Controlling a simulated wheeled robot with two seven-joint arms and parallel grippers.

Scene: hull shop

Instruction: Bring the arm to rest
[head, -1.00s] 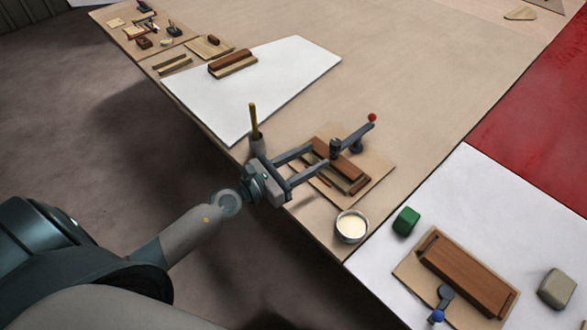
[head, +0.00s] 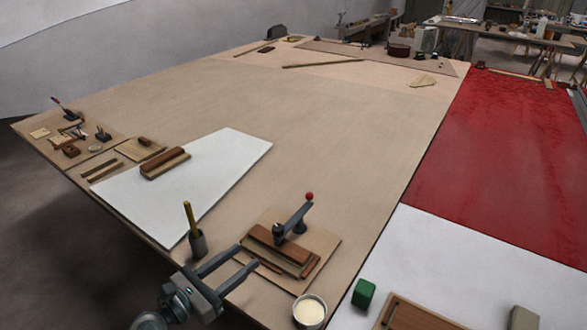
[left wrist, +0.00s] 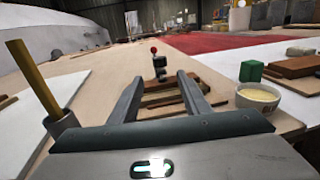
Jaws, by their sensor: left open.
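My left gripper (head: 247,257) is open and empty, low at the front edge of the table. Its fingers point toward a wooden block stack (head: 284,250) on a thin board (head: 325,245), just short of it in the head view. A dark toggle clamp (head: 292,222) with a red ball on its lever sits over the stack. In the left wrist view, the two spread fingers (left wrist: 158,85) show nothing between them but the stack and clamp beyond. My right gripper is not in view.
A grey cup with a yellow stick (head: 197,241) stands left of the gripper. A white pot of cream paste (head: 309,311) and a green block (head: 363,293) are to the right. A white sheet (head: 225,160) lies behind. The middle of the large table (head: 330,130) is clear.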

